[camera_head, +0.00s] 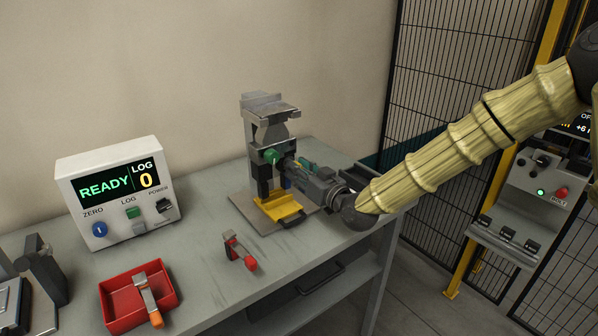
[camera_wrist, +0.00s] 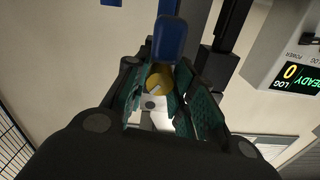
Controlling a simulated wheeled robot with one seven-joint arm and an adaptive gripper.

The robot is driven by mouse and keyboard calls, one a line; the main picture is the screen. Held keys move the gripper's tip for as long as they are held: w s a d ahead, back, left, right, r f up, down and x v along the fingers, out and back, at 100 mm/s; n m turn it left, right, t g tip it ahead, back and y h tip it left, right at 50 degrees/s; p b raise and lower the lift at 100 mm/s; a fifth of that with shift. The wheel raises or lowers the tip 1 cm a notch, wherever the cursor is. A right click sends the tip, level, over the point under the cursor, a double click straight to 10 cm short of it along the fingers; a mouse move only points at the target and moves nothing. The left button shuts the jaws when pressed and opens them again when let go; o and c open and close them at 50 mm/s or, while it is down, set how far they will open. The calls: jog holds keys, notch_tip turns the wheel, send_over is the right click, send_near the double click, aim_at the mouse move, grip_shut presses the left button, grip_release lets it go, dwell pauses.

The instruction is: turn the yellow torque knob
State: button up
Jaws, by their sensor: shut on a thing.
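The yellow torque knob (camera_wrist: 158,79) shows in the wrist view between the green pads of my gripper (camera_wrist: 165,92), which is shut on it. A pale line runs across the knob's face. In the head view my gripper (camera_head: 290,168) reaches in from the right at the middle of the grey clamp stand (camera_head: 268,106). The knob cannot be made out there, hidden by the fingers. A green round knob (camera_head: 271,156) sits on the stand, just left of the fingertips. A blue part (camera_wrist: 170,40) lies close beyond the yellow knob in the wrist view.
A yellow plate (camera_head: 278,206) with a dark handle is at the stand's foot. A READY display box (camera_head: 118,190), a red tray (camera_head: 122,300) with an orange-handled tool and a red-and-grey tool (camera_head: 240,253) are on the grey bench (camera_head: 205,240). Black mesh fencing (camera_head: 460,60) stands behind my arm.

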jog(key=o, duration=1.1)
jog(key=shift+c, duration=0.2)
jog(key=v, duration=1.2)
